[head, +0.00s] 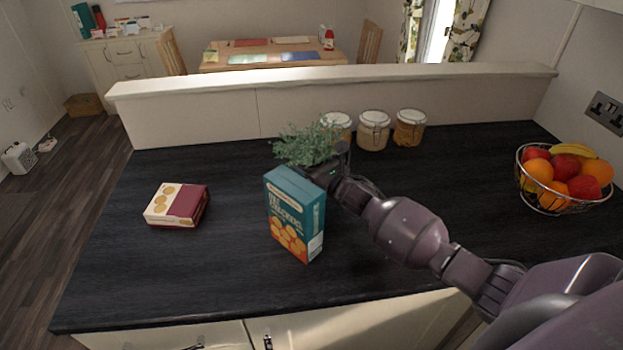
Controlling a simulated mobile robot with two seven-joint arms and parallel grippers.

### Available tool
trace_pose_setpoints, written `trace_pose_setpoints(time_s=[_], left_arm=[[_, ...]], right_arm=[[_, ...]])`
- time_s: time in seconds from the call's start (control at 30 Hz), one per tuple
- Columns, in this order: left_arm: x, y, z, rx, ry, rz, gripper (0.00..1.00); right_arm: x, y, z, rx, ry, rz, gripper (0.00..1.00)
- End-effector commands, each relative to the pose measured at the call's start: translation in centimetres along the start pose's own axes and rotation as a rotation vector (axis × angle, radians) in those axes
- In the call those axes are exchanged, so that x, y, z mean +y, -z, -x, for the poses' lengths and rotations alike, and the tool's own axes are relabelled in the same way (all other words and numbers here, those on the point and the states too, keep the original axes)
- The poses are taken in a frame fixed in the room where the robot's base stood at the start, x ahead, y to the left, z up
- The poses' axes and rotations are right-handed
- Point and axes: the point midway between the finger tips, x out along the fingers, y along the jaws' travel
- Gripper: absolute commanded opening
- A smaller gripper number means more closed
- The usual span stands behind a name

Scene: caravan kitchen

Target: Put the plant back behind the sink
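A green leafy plant (304,145) is on the dark worktop, behind the blue cracker box. Only its foliage shows; its pot is hidden by the box and my gripper. My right gripper (322,173) comes in from the right, low against the plant's right side and just behind the box. Its fingers are hidden, so I cannot tell whether they are open or hold the plant. My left gripper is not in view. No sink shows in this view.
The upright blue cracker box (295,215) stands directly in front of the plant. A red and cream box (177,205) lies to the left. Several lidded jars (373,131) stand behind, near the raised ledge (340,88). A wire fruit bowl (550,200) is at right. The left worktop is mostly clear.

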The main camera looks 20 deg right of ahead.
Motion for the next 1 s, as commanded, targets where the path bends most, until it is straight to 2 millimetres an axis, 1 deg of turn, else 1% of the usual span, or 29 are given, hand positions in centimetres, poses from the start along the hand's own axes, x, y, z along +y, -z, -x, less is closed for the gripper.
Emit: trace_pose_setpoints(time_s=[0.07, 0.23, 0.33, 0.77, 0.8, 0.9, 1.0], left_arm=[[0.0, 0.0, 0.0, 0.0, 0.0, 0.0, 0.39], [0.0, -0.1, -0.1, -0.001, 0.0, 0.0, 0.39], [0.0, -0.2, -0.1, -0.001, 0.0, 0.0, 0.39], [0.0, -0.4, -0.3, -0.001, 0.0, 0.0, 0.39], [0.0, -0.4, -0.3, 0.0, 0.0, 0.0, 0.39], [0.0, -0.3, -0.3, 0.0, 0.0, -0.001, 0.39], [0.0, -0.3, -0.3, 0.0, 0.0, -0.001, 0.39]], right_arm=[[0.0, 0.4, 0.0, -0.003, 0.0, -0.001, 0.41], [0.0, 2.5, -0.1, -0.001, 0.001, -0.003, 0.41], [0.0, 3.4, -0.1, -0.002, 0.0, -0.001, 0.41], [0.0, 4.0, -0.1, -0.004, -0.001, 0.001, 0.41], [0.0, 4.2, 0.0, 0.0, 0.0, 0.0, 0.84], [0.0, 4.1, 0.0, 0.0, 0.0, 0.0, 1.0], [0.0, 4.1, 0.0, 0.0, 0.0, 0.0, 1.0]])
